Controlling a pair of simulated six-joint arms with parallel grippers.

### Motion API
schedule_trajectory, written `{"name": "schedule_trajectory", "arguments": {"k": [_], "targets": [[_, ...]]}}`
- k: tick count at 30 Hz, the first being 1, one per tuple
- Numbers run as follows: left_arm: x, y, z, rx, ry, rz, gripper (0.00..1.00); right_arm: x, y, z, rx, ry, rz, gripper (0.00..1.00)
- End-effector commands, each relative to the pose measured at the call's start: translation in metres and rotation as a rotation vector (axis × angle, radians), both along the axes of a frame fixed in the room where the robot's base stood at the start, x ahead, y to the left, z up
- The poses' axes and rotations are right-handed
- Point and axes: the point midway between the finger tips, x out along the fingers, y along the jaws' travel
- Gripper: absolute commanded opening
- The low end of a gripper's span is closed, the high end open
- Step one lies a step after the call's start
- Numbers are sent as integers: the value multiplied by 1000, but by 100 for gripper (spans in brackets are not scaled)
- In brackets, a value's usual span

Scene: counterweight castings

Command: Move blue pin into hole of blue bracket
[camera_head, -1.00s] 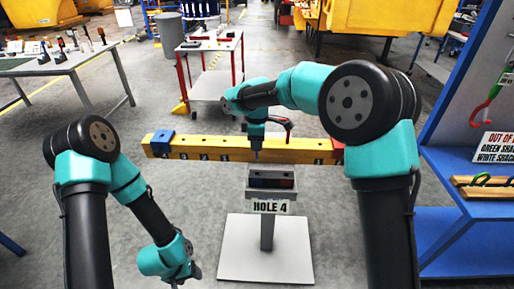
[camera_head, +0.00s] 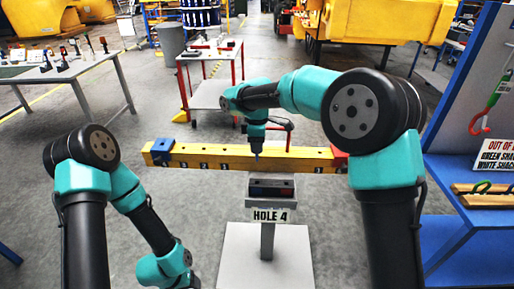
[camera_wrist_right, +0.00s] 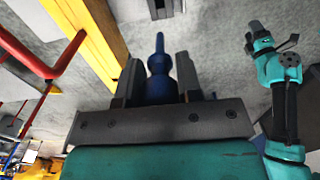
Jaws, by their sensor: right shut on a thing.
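My right gripper (camera_head: 257,143) is shut on the blue pin and holds it over the yellow beam in the head view. The pin (camera_wrist_right: 159,72) stands between the two fingers in the right wrist view, narrow tip outward. In the head view its tip (camera_head: 256,157) shows just in front of the beam; I cannot tell whether it touches. A blue bracket (camera_head: 161,150) sits on the beam's left end, well left of the pin; its hole cannot be made out. My left gripper is cut off at the bottom of the head view; it shows small in the right wrist view (camera_wrist_right: 254,27).
The yellow beam (camera_head: 215,156) has marked holes along its face and a red block (camera_head: 341,158) at its right end. A stand with a grey holder (camera_head: 271,178) and a "HOLE 4" sign (camera_head: 271,216) is in front. A blue rack (camera_head: 460,220) stands right.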

Motion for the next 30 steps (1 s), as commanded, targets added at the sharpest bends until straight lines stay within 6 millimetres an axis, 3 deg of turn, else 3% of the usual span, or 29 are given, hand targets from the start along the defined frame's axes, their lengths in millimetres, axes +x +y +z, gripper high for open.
{"name": "schedule_trajectory", "arguments": {"k": [18,30], "targets": [[0,0,0,0,0,0,60,0,0,34,1,-2,0,7],[0,0,0,0,0,0,60,0,0,41,0,-1,0,7]]}}
